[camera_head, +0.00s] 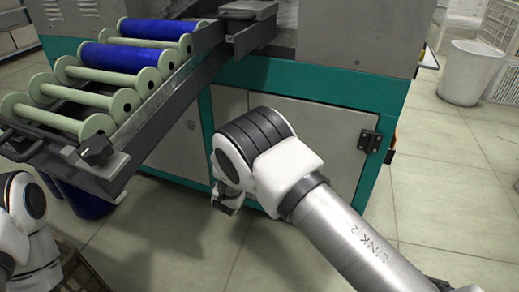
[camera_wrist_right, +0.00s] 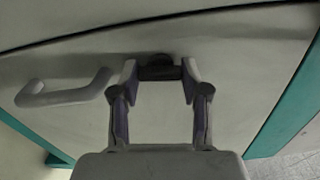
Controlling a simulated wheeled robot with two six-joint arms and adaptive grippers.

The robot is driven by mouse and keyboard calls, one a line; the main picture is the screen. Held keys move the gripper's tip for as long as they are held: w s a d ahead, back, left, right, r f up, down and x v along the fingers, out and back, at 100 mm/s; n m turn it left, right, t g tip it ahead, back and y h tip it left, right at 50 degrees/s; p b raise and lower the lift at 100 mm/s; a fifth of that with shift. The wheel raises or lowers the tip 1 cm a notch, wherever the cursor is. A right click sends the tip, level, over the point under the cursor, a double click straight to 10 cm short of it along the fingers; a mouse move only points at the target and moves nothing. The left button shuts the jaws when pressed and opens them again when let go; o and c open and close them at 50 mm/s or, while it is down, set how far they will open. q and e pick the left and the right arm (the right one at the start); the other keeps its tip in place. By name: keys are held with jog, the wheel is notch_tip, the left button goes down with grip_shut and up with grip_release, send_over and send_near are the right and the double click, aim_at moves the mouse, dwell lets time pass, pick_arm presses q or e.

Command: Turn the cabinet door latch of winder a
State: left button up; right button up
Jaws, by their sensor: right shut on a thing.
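The grey cabinet door (camera_head: 325,135) of the winder sits in a teal frame, with a dark hinge (camera_head: 369,141) on its right. In the right wrist view the door panel (camera_wrist_right: 235,85) fills most of the picture. A small dark latch (camera_wrist_right: 158,72) on it lies between the fingertips of my right gripper (camera_wrist_right: 160,78), which is shut on it. In the head view my right gripper (camera_head: 228,198) is low at the door, partly hidden by my own wrist, and the latch is hidden. Only part of my left arm shows at the left edge; its gripper is out of view.
A pale bar handle (camera_wrist_right: 62,93) stands out from the door left of the latch in the wrist view. A rack (camera_head: 128,150) with blue and bare bobbins juts out at left. A white bin (camera_head: 466,72) stands at back right. The tiled floor at right is clear.

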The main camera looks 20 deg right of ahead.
jog(key=shift+n, duration=0.7)
jog(key=o, duration=1.1)
jog(key=shift+a, duration=0.1)
jog(key=shift+o, duration=0.2)
